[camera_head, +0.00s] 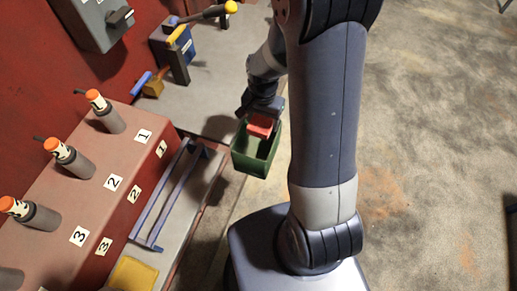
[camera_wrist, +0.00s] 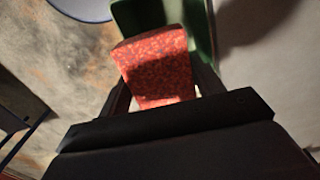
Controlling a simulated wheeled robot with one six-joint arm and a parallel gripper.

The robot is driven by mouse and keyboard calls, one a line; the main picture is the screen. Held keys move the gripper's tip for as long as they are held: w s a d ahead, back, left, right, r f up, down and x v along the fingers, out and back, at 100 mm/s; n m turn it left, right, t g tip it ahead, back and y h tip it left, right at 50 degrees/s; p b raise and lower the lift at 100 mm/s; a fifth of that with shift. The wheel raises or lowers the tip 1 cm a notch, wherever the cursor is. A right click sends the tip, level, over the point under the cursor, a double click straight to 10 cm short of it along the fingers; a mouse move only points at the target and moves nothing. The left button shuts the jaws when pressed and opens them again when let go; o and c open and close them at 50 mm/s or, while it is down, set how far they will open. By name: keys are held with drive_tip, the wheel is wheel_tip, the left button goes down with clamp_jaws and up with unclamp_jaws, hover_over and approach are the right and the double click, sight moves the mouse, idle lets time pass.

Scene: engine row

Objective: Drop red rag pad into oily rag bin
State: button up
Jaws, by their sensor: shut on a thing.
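The red rag pad (camera_head: 260,126) is a small red block held by my gripper (camera_head: 262,112). In the wrist view the speckled red pad (camera_wrist: 158,66) sits between the two dark fingers of my gripper (camera_wrist: 162,92), which is shut on it. A green open-topped bin (camera_head: 256,160) is below the pad in the head view. The pad appears over the bin's far part; the height between them is hard to tell. In the wrist view part of the green bin (camera_wrist: 197,28) shows behind the pad, mostly hidden by it.
A red-brown engine block (camera_head: 125,165) with several orange-capped cylinders and numbered labels stands at left. A blue rail (camera_head: 160,205) runs along its side. A yellow pad (camera_head: 133,274) lies at the lower left. Blue and yellow tools stand by a blue box (camera_head: 178,42). Open floor (camera_head: 430,120) lies at right.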

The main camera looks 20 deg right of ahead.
drive_tip(key=shift+f, duration=0.55)
drive_tip(key=o, duration=1.1)
drive_tip(key=shift+r, duration=0.1)
wheel_tip(320, 180, up, 11)
drive_tip(key=shift+f+b, duration=0.1)
drive_tip(key=shift+b, duration=0.2)
drive_tip(key=shift+f, duration=0.15)
